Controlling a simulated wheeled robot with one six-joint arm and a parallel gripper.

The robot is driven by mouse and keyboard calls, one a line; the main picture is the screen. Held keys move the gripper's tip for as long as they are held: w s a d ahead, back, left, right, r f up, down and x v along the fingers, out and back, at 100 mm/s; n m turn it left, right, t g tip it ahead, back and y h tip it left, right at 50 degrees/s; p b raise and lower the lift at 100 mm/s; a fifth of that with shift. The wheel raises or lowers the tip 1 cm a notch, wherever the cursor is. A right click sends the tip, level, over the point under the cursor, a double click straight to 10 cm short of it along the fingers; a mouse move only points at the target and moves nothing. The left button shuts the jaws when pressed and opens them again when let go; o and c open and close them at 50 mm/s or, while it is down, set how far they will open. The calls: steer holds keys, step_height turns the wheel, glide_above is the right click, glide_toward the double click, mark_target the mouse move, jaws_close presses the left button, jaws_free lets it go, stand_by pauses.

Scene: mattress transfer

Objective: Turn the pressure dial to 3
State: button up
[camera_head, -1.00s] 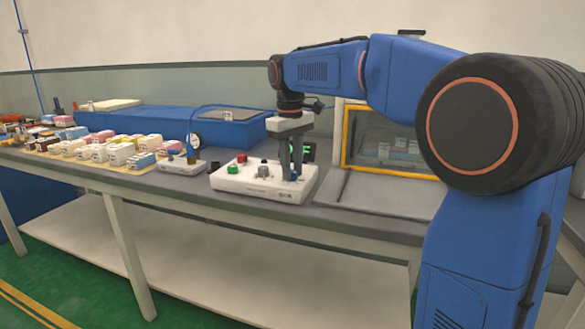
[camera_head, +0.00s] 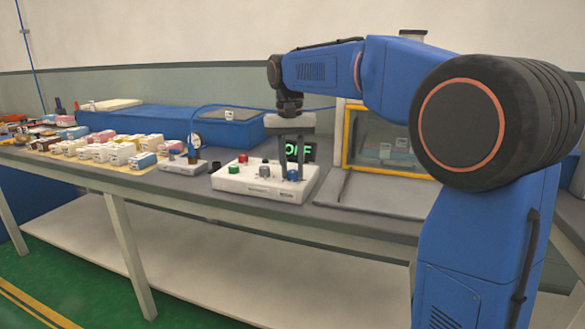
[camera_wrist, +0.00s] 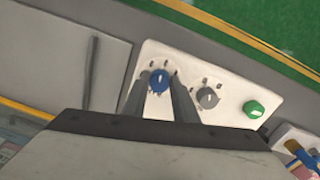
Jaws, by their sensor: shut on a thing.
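The white control box (camera_head: 255,187) stands on the bench. Its blue dial (camera_head: 293,174) is at the right end, with a grey dial (camera_head: 265,171) and a green button (camera_head: 234,169) to the left. My gripper (camera_head: 290,178) points down over the box, its two fingers on either side of the blue dial. In the wrist view my gripper (camera_wrist: 160,92) is shut on the blue dial (camera_wrist: 159,80); the grey dial (camera_wrist: 208,97) is beside it, outside the fingers. Marks surround the dials, but their numbers are too small to read.
A green-lit display (camera_head: 300,151) stands behind the box, partly hidden by my gripper. A yellow-framed clear case (camera_head: 385,140) is to the right. A small grey device (camera_head: 183,163) and several small boxes (camera_head: 110,150) are to the left.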

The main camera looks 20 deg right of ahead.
mark_target(290, 171)
steer(key=shift+m, duration=1)
steer(key=o, duration=1)
steer(key=shift+o, duration=0.2)
step_height(290, 171, up, 17)
steer(key=shift+w+a+r, duration=0.2)
steer(key=shift+w+a, duration=0.05)
steer(key=shift+a, duration=0.05)
